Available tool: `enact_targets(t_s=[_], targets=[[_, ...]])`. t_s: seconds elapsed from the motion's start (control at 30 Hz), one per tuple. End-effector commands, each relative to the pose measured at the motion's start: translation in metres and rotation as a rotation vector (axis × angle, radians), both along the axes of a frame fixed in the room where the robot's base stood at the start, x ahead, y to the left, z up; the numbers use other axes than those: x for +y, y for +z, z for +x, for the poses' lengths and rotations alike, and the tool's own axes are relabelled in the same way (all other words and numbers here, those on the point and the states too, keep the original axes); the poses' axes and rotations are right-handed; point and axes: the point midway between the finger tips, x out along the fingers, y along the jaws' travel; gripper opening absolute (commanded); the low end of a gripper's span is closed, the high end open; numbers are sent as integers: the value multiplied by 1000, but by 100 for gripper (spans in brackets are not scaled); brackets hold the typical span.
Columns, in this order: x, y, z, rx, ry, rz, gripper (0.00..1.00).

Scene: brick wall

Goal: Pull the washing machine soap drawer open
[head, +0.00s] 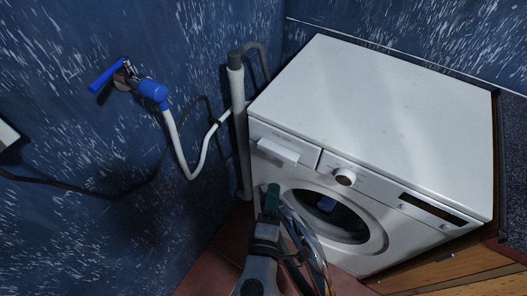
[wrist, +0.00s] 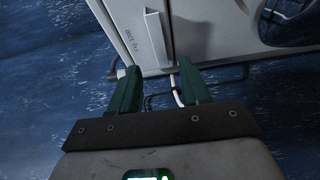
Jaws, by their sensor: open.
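The white washing machine (head: 385,95) stands in the corner, its front facing me. Its soap drawer (head: 278,151) is at the upper left of the front, with a protruding handle lip, and looks closed and flush. In the wrist view the drawer handle (wrist: 157,38) is a raised white bar ahead of the fingers. My gripper (head: 272,190) is below the drawer, in front of the machine. In the wrist view my gripper (wrist: 158,66) has its two green fingers spread apart with nothing between them. The fingertips appear short of the handle; the exact gap is unclear.
The round door (head: 332,215) and dial (head: 345,177) are right of the drawer. A grey standing pipe (head: 238,130) and a white hose (head: 190,160) are at the left, by a blue tap (head: 153,91). A wooden cabinet (head: 450,272) is at the right.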

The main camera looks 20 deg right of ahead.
Motion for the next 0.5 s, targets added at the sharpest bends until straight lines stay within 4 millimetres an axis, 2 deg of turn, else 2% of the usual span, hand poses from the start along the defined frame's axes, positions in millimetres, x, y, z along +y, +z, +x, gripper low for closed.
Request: enact_targets(t_s=[0.17,0.5], targets=[[1,0,8,-5,18,-17,47],[-30,1,58,-6,12,-15,47]])
